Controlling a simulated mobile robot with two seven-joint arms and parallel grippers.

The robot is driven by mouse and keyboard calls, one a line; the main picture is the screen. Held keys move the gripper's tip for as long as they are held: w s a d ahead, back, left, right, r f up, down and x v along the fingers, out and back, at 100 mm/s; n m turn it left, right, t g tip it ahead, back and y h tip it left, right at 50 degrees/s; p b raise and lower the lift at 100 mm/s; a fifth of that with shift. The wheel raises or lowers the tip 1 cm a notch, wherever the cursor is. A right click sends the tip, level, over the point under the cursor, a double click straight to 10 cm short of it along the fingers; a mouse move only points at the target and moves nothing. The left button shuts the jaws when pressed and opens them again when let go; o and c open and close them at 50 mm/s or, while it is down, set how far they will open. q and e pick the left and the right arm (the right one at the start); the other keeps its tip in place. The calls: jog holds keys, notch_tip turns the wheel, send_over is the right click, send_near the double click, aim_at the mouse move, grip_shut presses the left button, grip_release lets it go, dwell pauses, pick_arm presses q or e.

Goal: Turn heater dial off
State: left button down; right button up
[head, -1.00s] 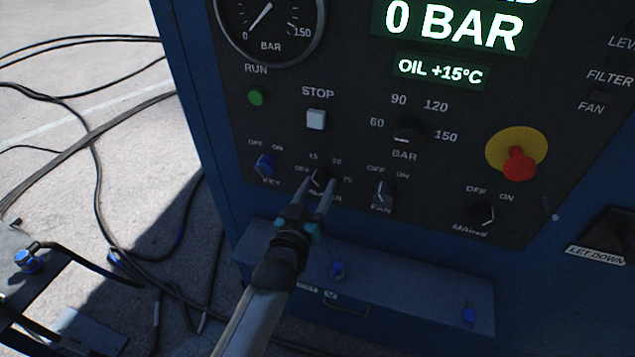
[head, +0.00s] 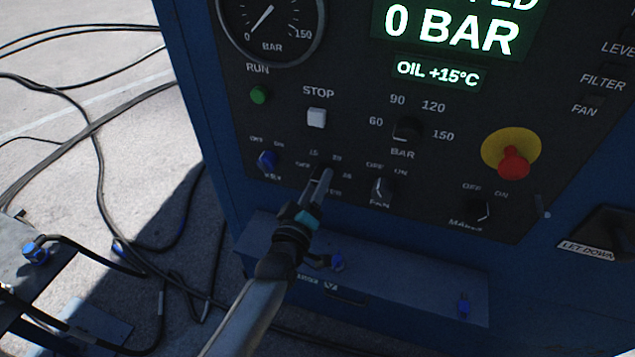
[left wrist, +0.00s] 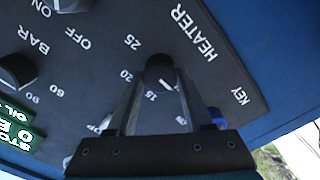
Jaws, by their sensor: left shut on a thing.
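The heater dial (left wrist: 158,64) is a small black knob with a white pointer line, on the dark panel. In the left wrist view its label HEATER and the marks 15, 20 and 25 are legible. The pointer line runs to the lower right, toward a mark partly hidden by a finger and past the side of 15. My left gripper (head: 322,175) is shut on the dial, with one finger on each side; it also shows in the left wrist view (left wrist: 160,82). In the head view the fingers cover most of the dial. My right gripper is not in view.
The blue key switch (head: 266,160) is close left of the dial, and the fan switch (head: 381,190) close right. Above are the white stop button (head: 316,118) and the bar dial (head: 407,131). A red emergency button (head: 514,162) is right. A ledge (head: 400,285) juts out below.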

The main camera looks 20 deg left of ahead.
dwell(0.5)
pick_arm(q)
jog(key=shift+c, duration=1.5)
grip_release()
jog(key=s, duration=1.5)
jog(key=shift+a, duration=0.25)
jog(key=shift+s, duration=0.1)
